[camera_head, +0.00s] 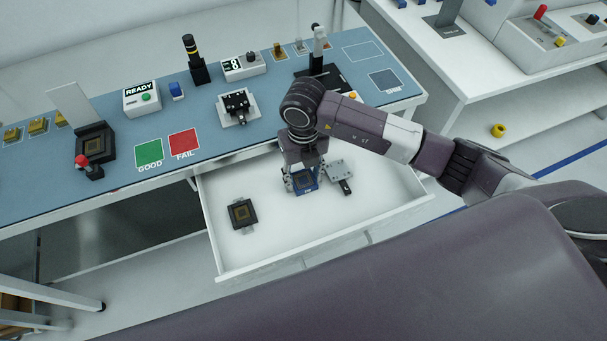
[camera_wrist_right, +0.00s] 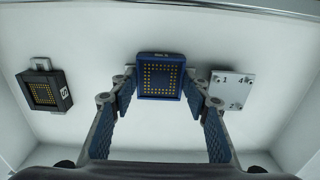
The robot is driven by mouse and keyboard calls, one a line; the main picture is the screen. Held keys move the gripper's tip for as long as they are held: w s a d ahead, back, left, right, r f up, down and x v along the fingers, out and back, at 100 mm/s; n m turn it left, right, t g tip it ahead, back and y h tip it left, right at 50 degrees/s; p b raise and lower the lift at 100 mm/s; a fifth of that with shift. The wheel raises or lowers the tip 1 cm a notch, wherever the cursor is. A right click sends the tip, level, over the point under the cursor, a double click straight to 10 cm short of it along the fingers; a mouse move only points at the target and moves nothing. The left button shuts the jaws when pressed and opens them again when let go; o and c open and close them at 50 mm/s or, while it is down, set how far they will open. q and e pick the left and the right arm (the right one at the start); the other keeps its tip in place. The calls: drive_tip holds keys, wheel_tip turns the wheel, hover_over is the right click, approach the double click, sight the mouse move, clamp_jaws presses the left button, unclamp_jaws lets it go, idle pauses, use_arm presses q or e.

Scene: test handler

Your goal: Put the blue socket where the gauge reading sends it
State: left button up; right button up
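The blue socket (camera_head: 304,183) lies in the open white drawer; its square face with rows of gold contacts shows in the right wrist view (camera_wrist_right: 161,77). My right gripper (camera_head: 303,172) points down into the drawer at the socket. In the right wrist view its two fingers (camera_wrist_right: 159,82) stand apart, one on each side of the socket; whether they touch it I cannot tell. A white box with a small black-and-white display (camera_head: 243,66) stands on the bench; its reading is too small to tell. Green GOOD (camera_head: 149,152) and red FAIL (camera_head: 184,142) squares lie on the bench mat. My left gripper is not in view.
The drawer (camera_head: 290,255) also holds a black socket (camera_head: 242,213) at left and a grey plate (camera_head: 339,171) beside the gripper. The blue bench mat (camera_head: 205,108) carries a READY box (camera_head: 141,98), a black fixture (camera_head: 238,105) and a socket station (camera_head: 96,143). The drawer's front is clear.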

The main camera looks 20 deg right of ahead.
sight(303, 181)
drive_tip(key=o, duration=0.4)
drive_tip(key=shift+o, duration=0.2)
drive_tip(key=shift+r, duration=0.2)
drive_tip(key=shift+w+r, duration=0.1)
drive_tip(key=shift+r, duration=0.25)
wheel_tip(303, 181, up, 11)
drive_tip(key=b, duration=0.1)
drive_tip(key=shift+b, duration=0.3)
drive_tip(key=shift+r, duration=0.15)
